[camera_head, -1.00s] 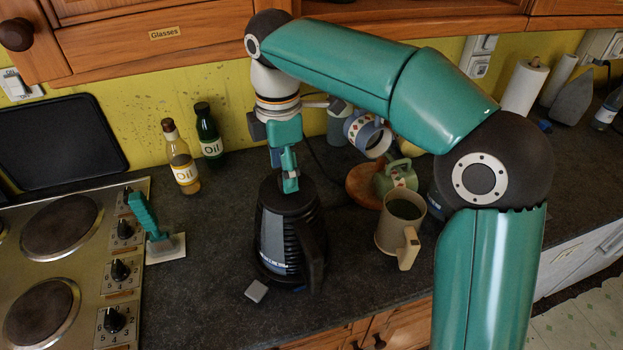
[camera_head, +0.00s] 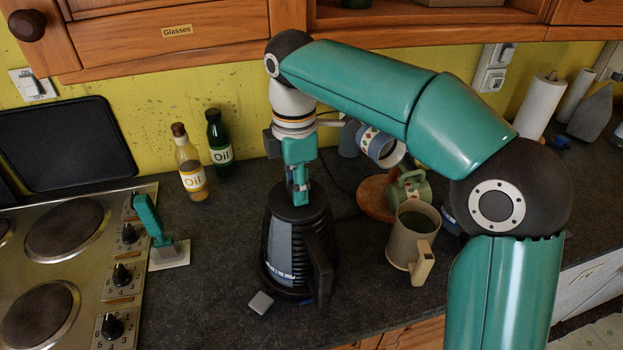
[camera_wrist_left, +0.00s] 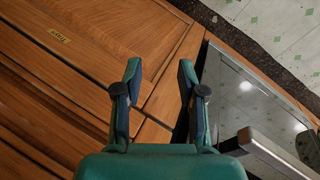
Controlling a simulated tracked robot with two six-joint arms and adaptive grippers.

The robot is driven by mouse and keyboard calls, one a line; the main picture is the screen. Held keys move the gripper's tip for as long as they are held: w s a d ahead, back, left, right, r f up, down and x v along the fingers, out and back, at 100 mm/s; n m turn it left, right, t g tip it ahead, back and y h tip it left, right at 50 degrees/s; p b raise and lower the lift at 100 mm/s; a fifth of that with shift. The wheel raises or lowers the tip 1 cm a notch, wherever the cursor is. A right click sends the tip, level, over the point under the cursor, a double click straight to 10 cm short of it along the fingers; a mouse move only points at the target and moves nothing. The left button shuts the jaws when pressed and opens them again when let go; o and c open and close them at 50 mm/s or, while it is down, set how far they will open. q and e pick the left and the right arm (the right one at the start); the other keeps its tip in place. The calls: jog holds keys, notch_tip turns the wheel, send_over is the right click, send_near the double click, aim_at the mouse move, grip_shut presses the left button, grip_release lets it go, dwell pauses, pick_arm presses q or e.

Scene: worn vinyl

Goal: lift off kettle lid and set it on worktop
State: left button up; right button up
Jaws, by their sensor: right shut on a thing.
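The dark kettle (camera_head: 284,258) stands upright on the worktop (camera_head: 217,268), its handle toward the front right. Its black lid (camera_head: 280,203) is at the top of the kettle, with no clear gap visible beneath it. My right gripper (camera_head: 300,198) points down from above and is shut on the lid at its top; the fingers hide the grasped part. My left gripper (camera_wrist_left: 159,75) shows only in the left wrist view, open and empty, in front of wooden cabinet fronts.
Two oil bottles (camera_head: 190,178) are behind left. The hob (camera_head: 85,290) and a teal-handled scraper (camera_head: 152,220) lie left. A small grey block (camera_head: 261,302) sits before the kettle.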

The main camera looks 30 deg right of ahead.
jog(key=o, duration=0.4)
jog(key=shift+f, duration=0.1)
grip_shut()
jog(key=shift+w, duration=0.1)
jog(key=shift+w+r+p, duration=0.1)
jog(key=shift+r+p, duration=0.4)
jog(key=shift+r+p, duration=0.5)
jog(key=shift+p, duration=0.2)
